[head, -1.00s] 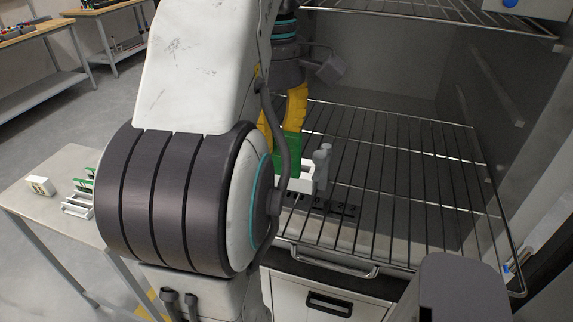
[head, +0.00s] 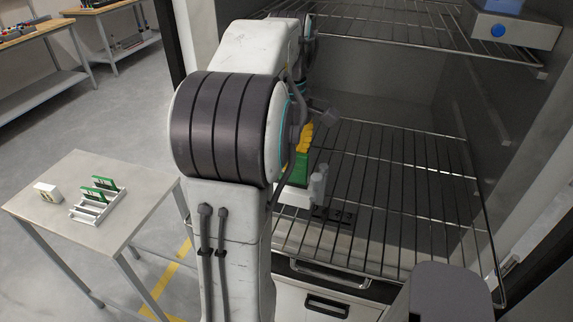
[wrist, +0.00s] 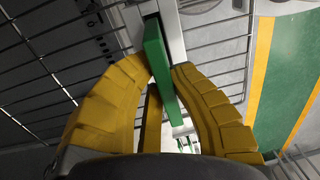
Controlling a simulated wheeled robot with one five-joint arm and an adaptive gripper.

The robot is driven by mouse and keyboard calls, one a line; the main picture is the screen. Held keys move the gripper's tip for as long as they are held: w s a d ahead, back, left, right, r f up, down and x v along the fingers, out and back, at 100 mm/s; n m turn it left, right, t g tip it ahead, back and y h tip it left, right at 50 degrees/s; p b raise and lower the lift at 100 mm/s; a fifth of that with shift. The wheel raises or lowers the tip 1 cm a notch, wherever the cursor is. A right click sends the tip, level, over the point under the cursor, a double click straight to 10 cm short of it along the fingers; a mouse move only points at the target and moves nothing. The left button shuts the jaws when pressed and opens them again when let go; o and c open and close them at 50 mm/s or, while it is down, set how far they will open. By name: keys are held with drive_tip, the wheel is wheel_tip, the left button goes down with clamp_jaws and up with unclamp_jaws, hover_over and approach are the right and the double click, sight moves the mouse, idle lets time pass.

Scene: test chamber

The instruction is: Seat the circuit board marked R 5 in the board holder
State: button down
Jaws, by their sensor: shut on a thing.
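My gripper (head: 305,138) has yellow fingers and is inside the open chamber, above the lower wire shelf. It is shut on a green circuit board (head: 298,171), which stands upright. In the wrist view the board (wrist: 157,58) runs between the yellow fingertips (wrist: 160,72). No marking on it is readable. The board holder (head: 290,200) is a white piece on the shelf with a grey upright clamp handle (head: 318,184) at its right. The board's lower edge is at the holder, but I cannot tell whether it sits in the slot. My arm hides part of the holder.
The lower wire shelf (head: 400,205) is clear to the right. At left a table (head: 135,212) holds a white rack (head: 97,208) with green boards and a small white block (head: 47,191).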

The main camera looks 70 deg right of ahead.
drive_tip(key=shift+a+f+p, duration=0.1)
drive_tip(key=shift+f+p, duration=0.75)
drive_tip(key=shift+p, duration=0.35)
drive_tip(key=shift+f+p, duration=0.5)
drive_tip(key=shift+f, duration=0.35)
drive_tip(key=shift+f, duration=0.1)
drive_tip(key=c, duration=1.2)
unclamp_jaws()
drive_tip(key=shift+c, duration=0.2)
drive_tip(key=shift+d+r, duration=0.2)
drive_tip(key=shift+r, duration=1.25)
wheel_tip(320, 180, up, 9)
drive_tip(key=b, duration=0.3)
drive_tip(key=shift+d+r, duration=0.15)
drive_tip(key=shift+d, duration=0.1)
